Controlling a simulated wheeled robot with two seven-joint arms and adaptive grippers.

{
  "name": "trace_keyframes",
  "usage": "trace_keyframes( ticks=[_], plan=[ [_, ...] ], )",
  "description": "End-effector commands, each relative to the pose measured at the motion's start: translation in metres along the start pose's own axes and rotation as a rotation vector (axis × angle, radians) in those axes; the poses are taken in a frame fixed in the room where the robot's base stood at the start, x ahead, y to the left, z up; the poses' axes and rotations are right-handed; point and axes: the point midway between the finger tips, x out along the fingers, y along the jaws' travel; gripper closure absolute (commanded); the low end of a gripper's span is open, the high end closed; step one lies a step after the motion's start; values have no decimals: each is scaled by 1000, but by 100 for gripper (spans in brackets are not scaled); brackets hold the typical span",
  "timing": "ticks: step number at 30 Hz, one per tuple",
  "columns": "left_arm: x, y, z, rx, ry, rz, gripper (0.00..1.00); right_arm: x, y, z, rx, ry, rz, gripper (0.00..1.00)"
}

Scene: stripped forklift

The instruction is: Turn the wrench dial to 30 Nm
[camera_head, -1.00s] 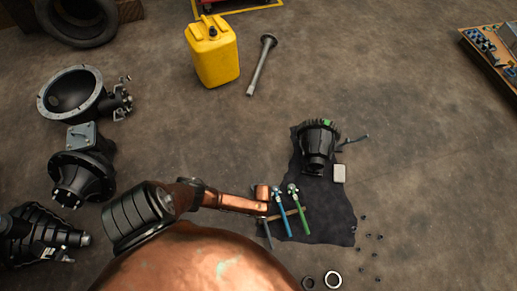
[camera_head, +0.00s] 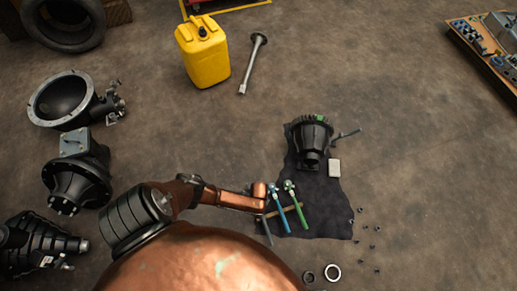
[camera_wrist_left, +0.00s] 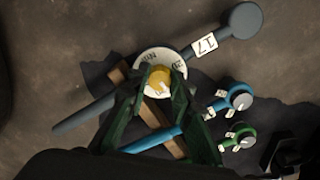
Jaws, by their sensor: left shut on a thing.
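In the left wrist view, a grey wrench (camera_wrist_left: 85,115) lies diagonally, with a "17" tag near its round head. It has a white dial ring (camera_wrist_left: 145,57) with dark markings and a yellow knob (camera_wrist_left: 159,81) at its centre. My left gripper (camera_wrist_left: 160,80) has its dark green fingers shut on the yellow knob. The lower dial is hidden by the fingers, and I cannot read the setting. In the head view, my copper left arm covers most of the grey wrench; part of its handle (camera_head: 267,233) shows. My right gripper is not in view.
A blue wrench (camera_head: 280,207) and a green wrench (camera_head: 297,209) lie close beside it, across a wooden strip on a dark cloth (camera_head: 325,222). A black gear part (camera_head: 310,140) and a pale block (camera_head: 335,168) lie beyond. Small nuts are scattered right; open floor lies further right.

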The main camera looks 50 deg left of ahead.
Motion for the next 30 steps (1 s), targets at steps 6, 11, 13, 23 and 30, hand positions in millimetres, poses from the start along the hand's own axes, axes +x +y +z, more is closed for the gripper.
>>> trace_keyframes(
  ticks=[6,11,13,23,30],
  plan=[
    [0,-2,0,204,1,-3,100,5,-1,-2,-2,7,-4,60],
    [0,-1,0,341,0,-2,100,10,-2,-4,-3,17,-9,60],
    [0,-1,0,394,-1,-1,100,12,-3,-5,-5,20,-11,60],
    [0,-1,0,568,-1,-1,100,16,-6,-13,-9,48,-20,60],
    [0,-1,0,615,0,-1,100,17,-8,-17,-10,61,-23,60]
  ],
)
